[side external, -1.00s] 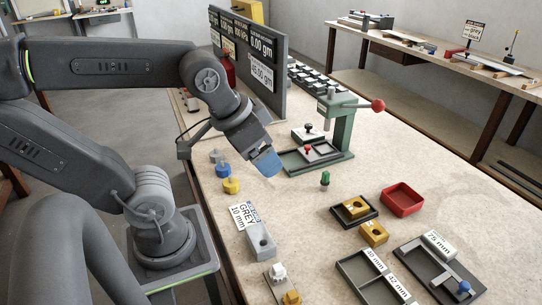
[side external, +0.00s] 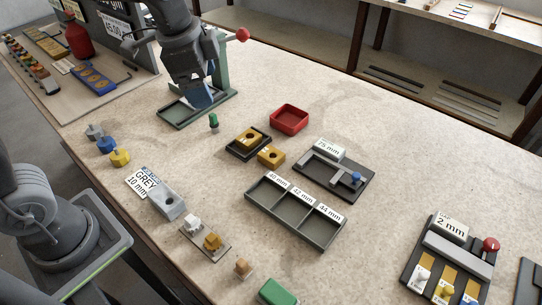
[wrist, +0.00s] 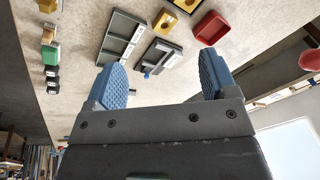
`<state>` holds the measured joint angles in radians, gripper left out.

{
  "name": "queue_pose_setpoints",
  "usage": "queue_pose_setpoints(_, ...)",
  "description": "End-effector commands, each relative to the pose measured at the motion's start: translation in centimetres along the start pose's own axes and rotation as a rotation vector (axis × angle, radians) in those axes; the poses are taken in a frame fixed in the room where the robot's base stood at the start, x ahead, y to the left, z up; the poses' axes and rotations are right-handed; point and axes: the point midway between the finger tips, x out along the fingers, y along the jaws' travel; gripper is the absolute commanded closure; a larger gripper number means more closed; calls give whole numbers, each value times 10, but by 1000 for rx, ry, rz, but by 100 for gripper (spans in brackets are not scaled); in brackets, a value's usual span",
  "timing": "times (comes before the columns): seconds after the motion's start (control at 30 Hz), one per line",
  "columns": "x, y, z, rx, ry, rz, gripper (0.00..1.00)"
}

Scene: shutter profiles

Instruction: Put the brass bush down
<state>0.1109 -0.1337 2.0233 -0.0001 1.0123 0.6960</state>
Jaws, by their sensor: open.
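My gripper (side external: 200,97) is over the base of the green press in the side external view. In the wrist view its two blue fingers stand wide apart with nothing between them (wrist: 163,76). I cannot tell for certain which part is the brass bush. One yellow block with a hole (side external: 248,137) sits in a small black tray (side external: 236,151); another yellow block (side external: 271,156) lies on the bench just in front of that tray. A small tan piece (side external: 243,267) stands near the front of the bench. My gripper touches none of these.
The green press (side external: 222,75) stands close behind my gripper. A green peg (side external: 213,121), red tray (side external: 289,119) and three-compartment tray (side external: 318,233) are nearby. A grey block (side external: 168,202) is beside its label. Bare bench lies to the right of the red tray.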

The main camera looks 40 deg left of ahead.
Motion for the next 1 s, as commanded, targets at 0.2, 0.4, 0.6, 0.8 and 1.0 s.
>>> queue_pose_setpoints(0.2,56,-19,-60,408,-81,111,21)
queue_pose_setpoints(0.4,100,-23,-92,672,-110,190,21)
queue_pose_setpoints(0.6,121,-22,-101,762,-118,219,21)
queue_pose_setpoints(0.8,154,-16,-94,763,-119,222,21)
queue_pose_setpoints(1.0,188,-11,-88,762,-118,219,21)
